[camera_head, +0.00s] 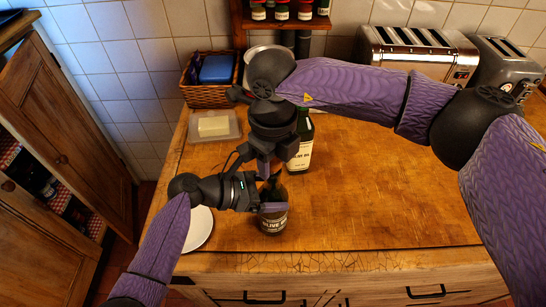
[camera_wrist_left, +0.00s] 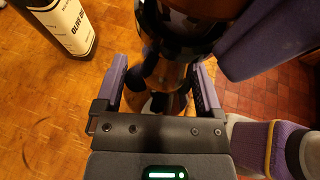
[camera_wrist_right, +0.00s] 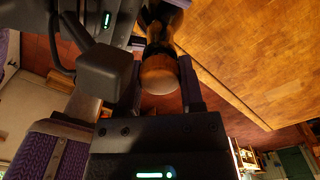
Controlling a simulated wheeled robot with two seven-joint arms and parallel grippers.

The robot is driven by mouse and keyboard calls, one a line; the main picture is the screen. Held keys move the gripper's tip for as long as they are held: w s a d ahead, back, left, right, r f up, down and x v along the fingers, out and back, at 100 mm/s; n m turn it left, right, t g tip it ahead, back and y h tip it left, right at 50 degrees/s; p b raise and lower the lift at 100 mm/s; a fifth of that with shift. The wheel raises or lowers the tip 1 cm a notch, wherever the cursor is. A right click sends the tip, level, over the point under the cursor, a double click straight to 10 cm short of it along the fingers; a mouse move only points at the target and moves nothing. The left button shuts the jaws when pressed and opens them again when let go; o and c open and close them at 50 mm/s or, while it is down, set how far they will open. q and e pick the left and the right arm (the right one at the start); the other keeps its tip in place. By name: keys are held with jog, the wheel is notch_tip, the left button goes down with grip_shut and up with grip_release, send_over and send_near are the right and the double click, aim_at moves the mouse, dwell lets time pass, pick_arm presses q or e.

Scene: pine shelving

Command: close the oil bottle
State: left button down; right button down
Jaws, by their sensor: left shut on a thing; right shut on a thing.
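A dark oil bottle (camera_head: 273,222) with a pale olive oil label stands upright near the counter's front edge. My left gripper (camera_head: 268,205) is shut around its upper body from the left. The bottle also shows between the fingers in the left wrist view (camera_wrist_left: 170,72). My right gripper (camera_head: 265,174) points down directly above the bottle. In the right wrist view it is shut on a brown, round-ended stopper (camera_wrist_right: 160,77). The grippers hide the bottle's mouth, so I cannot tell whether the stopper touches or sits in it.
A second olive oil bottle (camera_head: 301,152) stands close behind and right. A white plate (camera_head: 199,231) lies left, partly under my left arm. A butter dish (camera_head: 214,125), wicker basket (camera_head: 207,94) and toaster (camera_head: 418,52) stand farther back. The counter's right side (camera_head: 400,190) is clear.

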pick_arm(q)
jog(key=shift+f, duration=0.1)
pick_arm(e)
jog(key=shift+f, duration=0.7)
jog(key=shift+c, duration=0.7)
grip_release()
notch_tip(320, 180, up, 12)
pick_arm(q)
grip_release()
jog(key=shift+s+a+r, duration=0.1)
jog(key=shift+a+r, duration=0.15)
jog(key=shift+a, duration=0.15)
jog(key=p+v, duration=0.1)
jog(key=v, duration=0.8)
jog(key=shift+p, duration=0.4)
pick_arm(e)
notch_tip(320, 180, up, 2)
